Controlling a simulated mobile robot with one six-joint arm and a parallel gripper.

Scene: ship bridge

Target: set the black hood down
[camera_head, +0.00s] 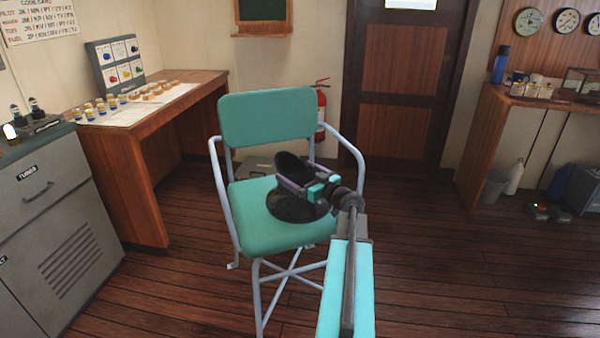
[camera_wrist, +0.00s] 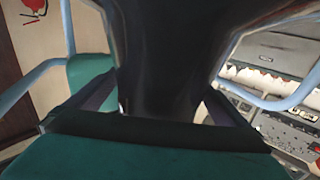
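The black hood (camera_head: 297,207) has a wide round lower rim and a narrower neck that flares at the top. My gripper (camera_head: 304,186) is shut on its neck, over the teal seat (camera_head: 258,232) of a metal-framed chair. The lower rim is at or just above the seat; I cannot tell whether it touches. In the wrist view, the hood (camera_wrist: 170,60) fills the middle between my two fingers, with its dark rim across the lower part. Part of the hood is hidden behind my gripper in the head view.
The chair's teal backrest (camera_head: 267,117) and pale blue armrests (camera_head: 348,152) stand around the hood. A wooden desk (camera_head: 130,160) with small jars and a switch panel is at left, a grey cabinet (camera_head: 60,235) nearer. A wooden shelf (camera_head: 500,120) is at right.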

